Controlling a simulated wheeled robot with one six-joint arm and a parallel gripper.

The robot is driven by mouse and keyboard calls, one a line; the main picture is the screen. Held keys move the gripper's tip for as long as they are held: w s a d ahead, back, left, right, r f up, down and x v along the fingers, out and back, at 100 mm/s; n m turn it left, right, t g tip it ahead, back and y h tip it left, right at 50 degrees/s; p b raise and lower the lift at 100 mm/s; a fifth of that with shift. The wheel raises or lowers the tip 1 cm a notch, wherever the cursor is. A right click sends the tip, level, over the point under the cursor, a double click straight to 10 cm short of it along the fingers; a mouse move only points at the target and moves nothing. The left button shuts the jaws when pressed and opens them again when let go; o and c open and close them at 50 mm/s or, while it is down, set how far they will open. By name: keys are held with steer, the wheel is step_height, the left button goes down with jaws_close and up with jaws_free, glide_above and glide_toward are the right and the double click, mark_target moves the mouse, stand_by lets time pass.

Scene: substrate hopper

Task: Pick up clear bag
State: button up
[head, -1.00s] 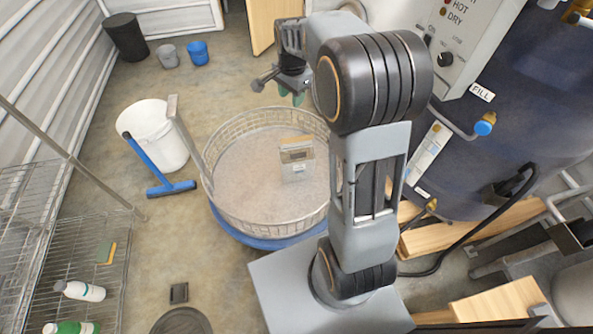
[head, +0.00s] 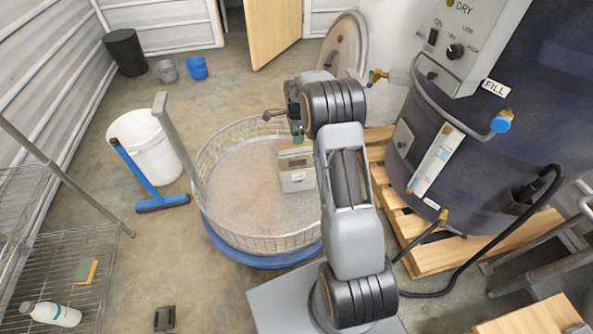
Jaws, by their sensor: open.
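The clear bag (head: 297,178) stands upright inside the round wire basket (head: 215,150), toward its right side. It looks pale and see-through, with a tan band at its top and a dark label below that. My gripper (head: 298,138) is open and empty, with greenish fingertips pointing down just above the top of the bag. Whether the fingertips touch the bag cannot be told from this angle. My arm passes in front of the basket's right rim.
A grey post (head: 178,145) rises at the basket's left rim. A white bucket (head: 150,150) and a blue squeegee (head: 140,175) are to the left.

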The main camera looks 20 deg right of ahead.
mark_target(296, 155)
steer(key=shift+a+f+b, duration=0.15)
steer(key=shift+f+b, duration=0.95)
steer(key=shift+f, duration=1.75)
steer(key=shift+c, duration=0.4)
jaws_close()
steer(key=shift+w+r, duration=0.1)
steer(key=shift+r, duration=0.05)
